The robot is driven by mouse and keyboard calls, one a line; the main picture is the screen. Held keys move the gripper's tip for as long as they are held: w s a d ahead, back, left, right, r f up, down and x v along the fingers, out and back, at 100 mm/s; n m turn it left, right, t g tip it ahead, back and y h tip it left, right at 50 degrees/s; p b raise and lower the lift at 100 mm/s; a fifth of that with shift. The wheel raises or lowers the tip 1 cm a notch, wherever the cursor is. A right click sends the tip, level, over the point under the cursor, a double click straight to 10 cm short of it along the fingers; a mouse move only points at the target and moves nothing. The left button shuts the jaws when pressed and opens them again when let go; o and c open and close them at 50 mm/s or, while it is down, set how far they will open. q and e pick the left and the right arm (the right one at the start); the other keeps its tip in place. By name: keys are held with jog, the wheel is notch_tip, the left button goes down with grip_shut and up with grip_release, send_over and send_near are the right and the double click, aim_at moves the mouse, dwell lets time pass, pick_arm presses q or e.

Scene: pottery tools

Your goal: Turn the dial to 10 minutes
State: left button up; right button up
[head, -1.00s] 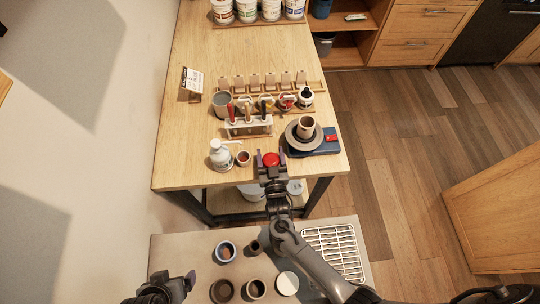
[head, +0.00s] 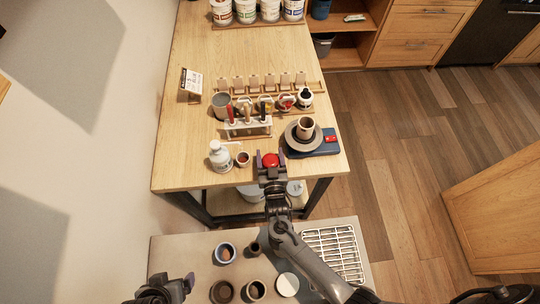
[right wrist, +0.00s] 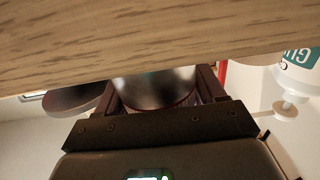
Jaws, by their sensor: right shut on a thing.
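A round red knob (head: 270,159), seemingly the dial, shows at the near edge of the wooden table, between the fingers of my right gripper (head: 271,166). In the right wrist view the dark fingers stand on both sides of a shiny rounded metallic body (right wrist: 155,88) and are shut on it. The wooden table edge hides part of that view. No dial marks or minute figures can be read. My left gripper (head: 177,287) is low at the left over the grey bench, away from the dial; its opening cannot be made out.
Left of the knob stand a small red-filled cup (head: 243,159) and a white bottle (head: 220,156). A tool rack (head: 248,127) is behind. A banding wheel with a cup (head: 304,138) rests on a blue book at right. The grey bench (head: 190,250) holds several pots and a white grid.

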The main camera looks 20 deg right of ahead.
aim_at(270, 155)
dwell(0.4)
jog(key=o, duration=1)
jog(key=shift+r, duration=0.15)
notch_tip(270, 155, up, 4)
jog(key=shift+r, duration=0.15)
jog(key=s+d+r, duration=0.4)
jog(key=s+d, duration=0.1)
jog(key=s+d+r+p, duration=0.1)
jog(key=s+d+r, duration=0.1)
jog(key=s+d, duration=0.1)
jog(key=shift+s+r, duration=0.25)
